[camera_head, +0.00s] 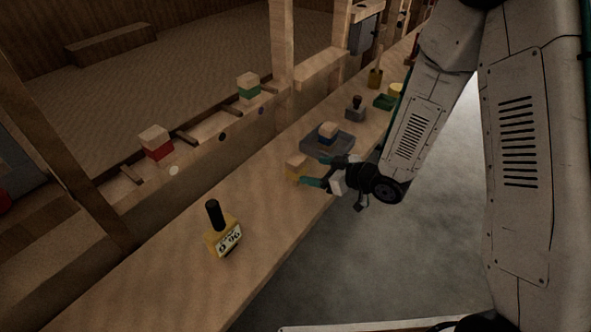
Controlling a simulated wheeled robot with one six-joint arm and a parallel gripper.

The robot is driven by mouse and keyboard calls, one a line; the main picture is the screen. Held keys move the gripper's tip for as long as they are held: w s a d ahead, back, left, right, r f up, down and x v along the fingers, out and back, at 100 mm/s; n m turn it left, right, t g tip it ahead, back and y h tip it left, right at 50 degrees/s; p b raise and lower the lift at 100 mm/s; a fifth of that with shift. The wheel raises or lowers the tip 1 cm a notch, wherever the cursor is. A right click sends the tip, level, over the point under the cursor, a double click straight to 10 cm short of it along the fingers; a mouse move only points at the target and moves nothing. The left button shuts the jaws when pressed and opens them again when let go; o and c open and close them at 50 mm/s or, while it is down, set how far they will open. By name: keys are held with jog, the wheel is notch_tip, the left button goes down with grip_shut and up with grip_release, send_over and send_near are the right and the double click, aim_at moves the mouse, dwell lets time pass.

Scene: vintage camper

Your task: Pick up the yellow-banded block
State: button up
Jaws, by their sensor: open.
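The yellow-banded block (296,167) stands on the wooden counter, with a pale wood top above a yellow lower part. My gripper (314,171) is open, with its teal-tipped fingers spread at the block's right side. One finger is on the far side and one on the near side. I cannot tell whether either finger touches the block.
A grey tray (341,148) holding a blue-banded block (328,131) stands just behind. A yellow weight with a black handle (223,236) stands nearer on the counter (160,285). Red-banded (156,146) and green-banded (249,90) blocks stand on the ledge at left.

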aim_at(302, 169)
jog(key=shift+s+a+f, duration=0.1)
jog(key=shift+a+f, duration=0.1)
jog(key=shift+a, duration=0.15)
jog(key=shift+y, duration=0.3)
jog(key=x, duration=0.7)
jog(key=shift+w+a, duration=0.1)
jog(key=shift+w, duration=0.25)
jog(key=c, duration=1.1)
